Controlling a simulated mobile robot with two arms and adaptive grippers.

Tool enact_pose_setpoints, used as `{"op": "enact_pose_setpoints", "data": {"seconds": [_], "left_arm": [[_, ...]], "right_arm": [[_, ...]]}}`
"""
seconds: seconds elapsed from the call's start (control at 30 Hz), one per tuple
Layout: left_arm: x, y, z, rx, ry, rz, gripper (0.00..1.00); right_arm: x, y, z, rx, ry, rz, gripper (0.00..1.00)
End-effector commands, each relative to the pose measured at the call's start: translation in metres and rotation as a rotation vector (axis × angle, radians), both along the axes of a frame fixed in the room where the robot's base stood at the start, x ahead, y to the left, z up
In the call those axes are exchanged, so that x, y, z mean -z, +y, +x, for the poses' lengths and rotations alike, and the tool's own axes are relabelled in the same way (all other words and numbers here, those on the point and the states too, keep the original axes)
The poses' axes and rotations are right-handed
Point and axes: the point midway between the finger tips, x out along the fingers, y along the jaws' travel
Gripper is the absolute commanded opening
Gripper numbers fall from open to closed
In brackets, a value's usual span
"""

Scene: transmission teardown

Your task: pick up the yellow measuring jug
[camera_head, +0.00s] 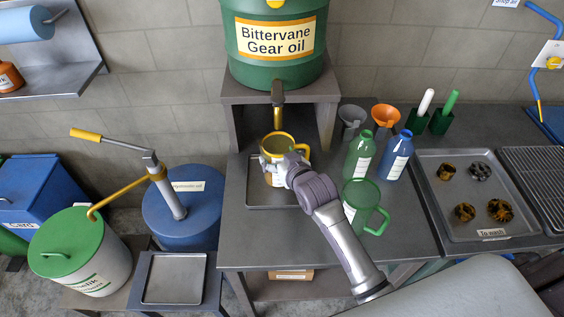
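The yellow measuring jug (277,137) stands upright under the brass tap of the green gear oil drum, at the grey drip tray (257,198). Its handle points to the right and part of a white label shows low on its front. My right gripper (280,163) is at the near side of the jug, with its grey fingers against or just in front of the jug body. The gripper and wrist cover much of the jug's front. I cannot tell whether the fingers are closed on it. My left gripper is not in view.
The green drum (275,65) sits on a grey stand (233,92) above the jug. Right of my arm stand a green jug (361,196), a green bottle (358,158), a blue bottle (397,157) and funnels (384,116). A parts tray (470,230) lies further right.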

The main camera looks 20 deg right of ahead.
Motion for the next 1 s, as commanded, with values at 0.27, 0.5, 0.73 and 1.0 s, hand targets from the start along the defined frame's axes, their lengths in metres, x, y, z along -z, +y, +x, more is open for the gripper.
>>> {"op": "enact_pose_setpoints", "data": {"seconds": [0.27,0.5,0.73,1.0], "left_arm": [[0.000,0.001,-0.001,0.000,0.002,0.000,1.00],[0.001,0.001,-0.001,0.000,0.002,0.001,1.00],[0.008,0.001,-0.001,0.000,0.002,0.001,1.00],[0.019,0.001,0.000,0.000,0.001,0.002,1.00]], "right_arm": [[-0.001,0.000,0.000,0.000,-0.002,0.000,0.34],[-0.003,0.000,0.000,0.000,-0.002,0.000,0.34],[-0.023,0.000,0.001,0.000,-0.007,0.001,0.34],[-0.033,0.011,-0.036,0.000,0.000,0.005,0.34]]}}
